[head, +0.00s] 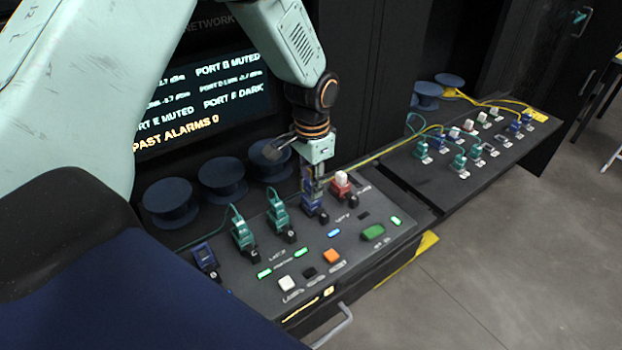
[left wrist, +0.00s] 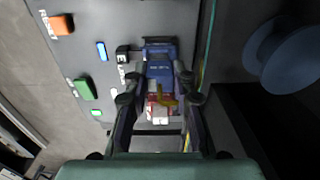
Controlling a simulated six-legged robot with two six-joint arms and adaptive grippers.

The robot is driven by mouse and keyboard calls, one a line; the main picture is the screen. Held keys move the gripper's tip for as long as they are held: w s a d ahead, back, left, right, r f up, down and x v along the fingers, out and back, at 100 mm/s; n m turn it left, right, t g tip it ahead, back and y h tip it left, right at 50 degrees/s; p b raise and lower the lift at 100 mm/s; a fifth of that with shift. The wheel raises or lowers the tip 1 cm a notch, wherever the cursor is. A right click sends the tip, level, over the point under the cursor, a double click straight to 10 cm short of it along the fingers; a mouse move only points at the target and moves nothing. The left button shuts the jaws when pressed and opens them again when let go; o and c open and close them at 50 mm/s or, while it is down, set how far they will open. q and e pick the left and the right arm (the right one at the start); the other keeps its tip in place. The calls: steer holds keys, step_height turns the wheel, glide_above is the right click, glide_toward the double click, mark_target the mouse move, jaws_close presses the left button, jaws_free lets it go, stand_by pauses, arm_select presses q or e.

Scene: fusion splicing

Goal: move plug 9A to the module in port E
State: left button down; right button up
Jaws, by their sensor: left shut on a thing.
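My left gripper (head: 312,186) is over the blue module (head: 316,210) in the row on the near dark panel. It is shut on a blue plug (left wrist: 160,73) that shows between the fingers in the left wrist view. The plug has a short yellow piece toward the gripper, and a yellow cable runs off to the right in the head view. The plug's label is not readable. It lines up with the blue module (left wrist: 158,45), beside a black tag with an E; whether it is seated cannot be told. My right gripper is not in view.
A red module with a white cap (head: 342,180) stands just right of the gripper. Green plugs (head: 277,212) stand to its left. Buttons, including a green one (head: 373,232), lie in front. A second panel (head: 480,165) with several plugs stands at the right. Blue spools (head: 222,178) stand behind.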

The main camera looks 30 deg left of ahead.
arm_select(q)
steer(key=shift+s+d+r, duration=0.15)
steer(key=shift+s+r, duration=0.05)
steer(key=shift+s, duration=0.1)
steer(key=shift+w+a+f+p, duration=0.2)
steer(key=shift+w+a+p, duration=0.1)
steer(key=shift+w, duration=0.2)
steer(key=shift+s+d+r, duration=0.15)
steer(key=shift+s, duration=0.15)
steer(key=shift+w, duration=0.15)
steer(key=shift+p, duration=0.3)
stand_by(0.4)
steer(key=shift+s+d+p, duration=0.1)
steer(key=shift+s+p, duration=0.15)
steer(key=shift+p, duration=0.1)
